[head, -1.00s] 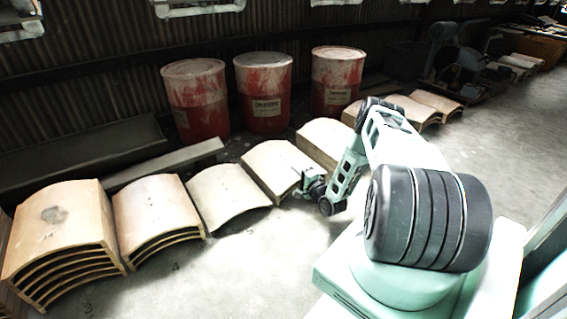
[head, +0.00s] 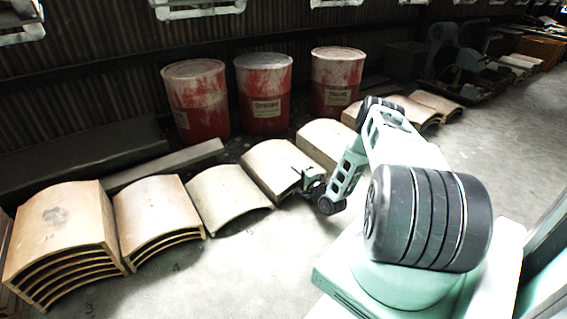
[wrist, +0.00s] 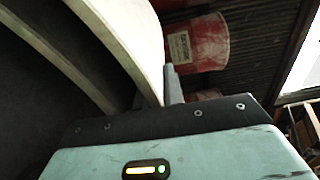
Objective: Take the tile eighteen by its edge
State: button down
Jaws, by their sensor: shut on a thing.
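Curved tan tiles lie in a row of stacks along the floor. The tile at my gripper (head: 302,181), taken as tile eighteen (head: 270,161), tops a low stack in the middle of the row; I cannot read a number on it. My gripper is at its right front corner, shut on its edge. In the wrist view the pale curved edge of the tile (wrist: 125,35) runs down to my gripper (wrist: 160,92), beside a grey finger. Another curved edge shows below this tile.
A taller stack (head: 58,222) stands at far left, with lower stacks (head: 155,206) and (head: 228,191) beside it. Another stack (head: 325,138) is close on the right. Red drums (head: 265,95) stand behind. Open floor (head: 240,270) lies in front.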

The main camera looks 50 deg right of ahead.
jog(key=shift+r+p, duration=1.7)
jog(key=shift+r, duration=0.75)
